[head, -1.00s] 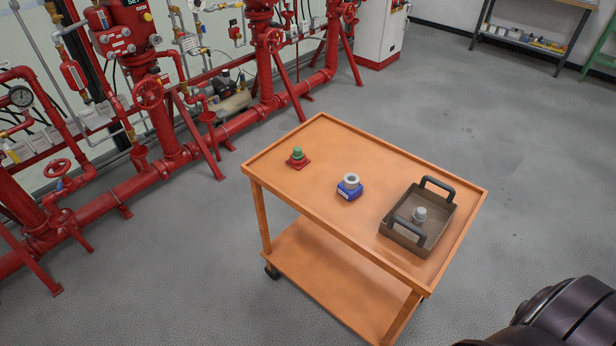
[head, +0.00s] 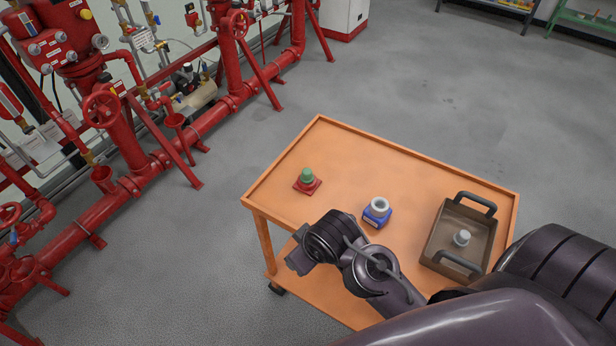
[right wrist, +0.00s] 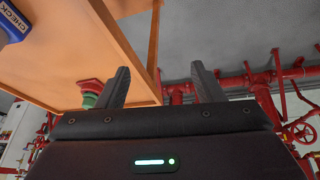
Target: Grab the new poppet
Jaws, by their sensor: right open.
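No label marks which part is the new poppet. A green part (head: 307,175) stands upright on a red base (head: 308,187) at the cart's left; it also shows beside the left-hand finger in the right wrist view (right wrist: 89,100). A light grey ring-shaped part (head: 379,204) sits on a blue block (head: 377,217). A grey cylindrical part (head: 462,238) stands in a brown tray (head: 437,235). My right gripper (right wrist: 160,78) is open, its fingers apart with nothing between them. In the head view my right arm hangs over the cart's front edge. My left gripper is out of view.
The orange cart (head: 350,150) has a raised rim and a lower shelf. The tray has two dark upright handles (head: 478,202). Its top is clear around the green part. Red sprinkler pipes (head: 130,150) stand along the left, with open grey floor between.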

